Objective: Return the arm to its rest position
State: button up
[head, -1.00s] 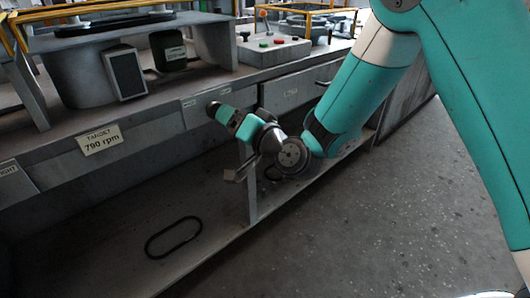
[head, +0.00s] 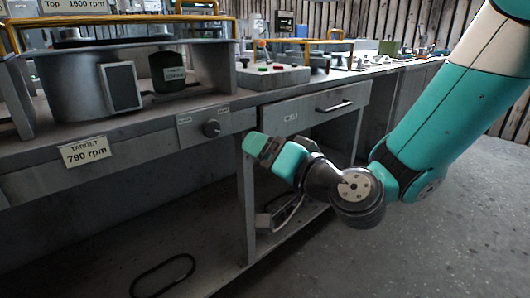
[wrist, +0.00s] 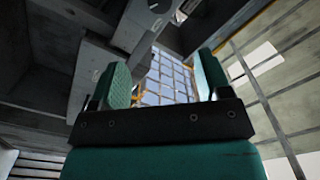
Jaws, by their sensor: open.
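My arm, teal and white, comes in from the right in the head view. My gripper (head: 258,146) hangs in front of the bench, just right of a dark knob (head: 211,128) on the bench front and apart from it. In the wrist view my gripper (wrist: 165,85) shows two teal fingers spread apart with nothing between them. The wrist view looks upward past the bench edge to a bright gridded ceiling area.
The bench front carries a "TARGET 790 rpm" label (head: 86,151) and a drawer (head: 313,107) with a handle. A blower housing (head: 85,82) and a control box with buttons (head: 272,74) stand on top. A black belt loop (head: 163,276) lies on the lower shelf. Open floor is at right.

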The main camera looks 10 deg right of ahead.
jog(key=s+a+f+n+g+y, duration=0.1)
jog(key=s+a+n+g, duration=0.2)
jog(key=s+n+g, duration=0.55)
jog(key=s+d+f+g+h, duration=0.3)
jog(key=s+d+g+h, duration=0.35)
jog(key=s+d, duration=0.5)
notch_tip(320, 180, up, 30)
jog(key=s+a+p, duration=0.1)
jog(key=s+p, duration=0.1)
jog(key=p, duration=2.7)
jog(key=shift+n+p, duration=0.3)
jog(key=shift+n, duration=0.05)
